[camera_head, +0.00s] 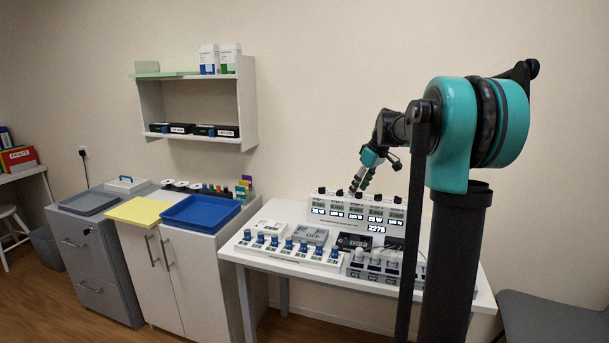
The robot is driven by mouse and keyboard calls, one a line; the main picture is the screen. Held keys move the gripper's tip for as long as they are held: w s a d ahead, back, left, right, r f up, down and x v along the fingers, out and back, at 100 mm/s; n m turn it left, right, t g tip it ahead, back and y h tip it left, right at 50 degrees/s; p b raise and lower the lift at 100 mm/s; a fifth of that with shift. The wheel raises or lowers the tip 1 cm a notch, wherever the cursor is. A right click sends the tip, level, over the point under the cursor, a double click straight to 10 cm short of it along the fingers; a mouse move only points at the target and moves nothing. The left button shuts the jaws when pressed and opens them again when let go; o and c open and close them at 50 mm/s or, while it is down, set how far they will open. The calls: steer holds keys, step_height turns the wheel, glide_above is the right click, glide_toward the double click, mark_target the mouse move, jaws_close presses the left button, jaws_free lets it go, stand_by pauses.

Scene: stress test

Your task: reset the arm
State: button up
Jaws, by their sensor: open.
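My arm stands on the right side of the view, teal and black on a dark column. It reaches left and back toward the wall, with its end pointing down. My gripper (358,184) hangs over the back of the white table, at or just above the top of a white panel (368,226) with several lit displays. It looks empty and its fingers look apart. I cannot tell whether the fingertips touch the panel.
The white table (240,261) carries a row of blue knobs (288,244), a dark box and a grey switch block. Left are cabinets with a blue tray (201,212) and yellow board (137,211). A wall shelf (196,111) hangs behind. A grey chair (553,316) stands at right.

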steer(key=s+f+m+h, duration=0.1)
steer(key=s+f+m, duration=0.2)
steer(key=s+f, duration=0.4)
steer(key=s+f+m+h, duration=0.1)
steer(key=s+f+m, duration=0.2)
steer(key=s+f, duration=0.5)
steer(key=s+f+m+t+h, duration=0.1)
steer(key=s+f+m, duration=0.2)
steer(key=s+f, duration=0.5)
steer(key=s, duration=1.3)
steer(key=shift+d, duration=0.15)
